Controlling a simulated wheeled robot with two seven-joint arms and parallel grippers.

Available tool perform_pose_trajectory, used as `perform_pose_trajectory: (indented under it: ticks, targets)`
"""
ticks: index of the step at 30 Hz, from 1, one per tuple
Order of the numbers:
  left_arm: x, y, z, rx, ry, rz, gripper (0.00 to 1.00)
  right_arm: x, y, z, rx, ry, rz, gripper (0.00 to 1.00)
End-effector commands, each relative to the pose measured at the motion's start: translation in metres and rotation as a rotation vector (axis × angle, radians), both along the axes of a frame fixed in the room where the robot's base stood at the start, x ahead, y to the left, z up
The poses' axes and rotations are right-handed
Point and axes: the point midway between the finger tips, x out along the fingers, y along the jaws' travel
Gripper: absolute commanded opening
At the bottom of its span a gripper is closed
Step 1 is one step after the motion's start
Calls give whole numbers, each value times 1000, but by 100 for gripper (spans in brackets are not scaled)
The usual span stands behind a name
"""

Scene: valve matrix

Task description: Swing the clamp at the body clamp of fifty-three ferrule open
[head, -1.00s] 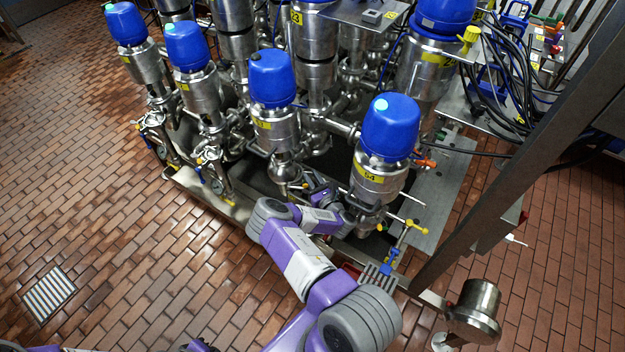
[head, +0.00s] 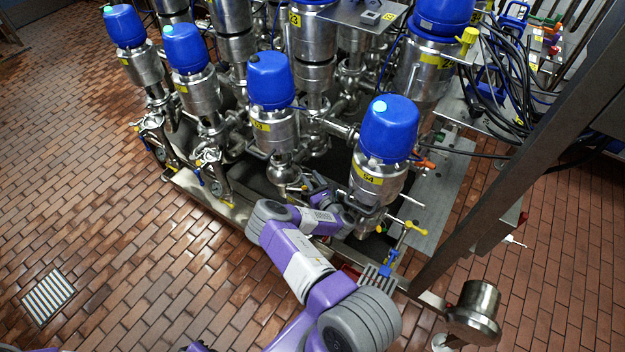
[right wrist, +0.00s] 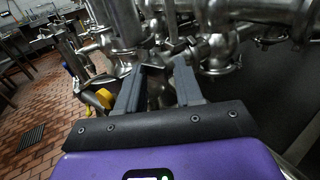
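The valve with the yellow 53 label (head: 262,126) has a blue cap and a steel body, and stands left of valve 54 (head: 378,180). Its lower steel body (head: 283,170) ends close to my right gripper (head: 308,183), which is small and partly hidden by my arm in the head view. In the right wrist view, my right gripper (right wrist: 163,68) has its two dark fingers apart. Steel clamp or pipe parts (right wrist: 171,46) show at and beyond the fingertips. I cannot tell whether the fingers touch them. My left gripper is not in view.
Several blue-capped valves stand in rows behind. A yellow handle (head: 412,226) and a blue fitting (head: 387,265) are right of my arm. A slanted steel post (head: 500,190) stands at the right.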

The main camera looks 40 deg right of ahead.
Motion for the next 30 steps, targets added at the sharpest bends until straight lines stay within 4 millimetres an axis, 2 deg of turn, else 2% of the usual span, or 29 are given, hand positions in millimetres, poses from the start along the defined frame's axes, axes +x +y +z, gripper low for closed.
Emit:
perform_pose_trajectory:
  ticks: [1, 4, 9, 15, 20, 30]
  targets:
    - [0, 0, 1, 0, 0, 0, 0, 6, 1, 9, -9, -22, 9, 32]
    - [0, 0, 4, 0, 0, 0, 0, -5, 4, 9, -7, -21, 8, 32]
    - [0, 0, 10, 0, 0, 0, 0, -39, 12, 6, -4, -10, 0, 32]
    - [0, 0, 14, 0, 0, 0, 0, -68, 20, 5, -3, -6, -2, 32]
    - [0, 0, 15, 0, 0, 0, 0, -76, 23, 4, -2, -8, -1, 32]
    - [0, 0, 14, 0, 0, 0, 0, -76, 23, 3, -2, -6, -1, 32]
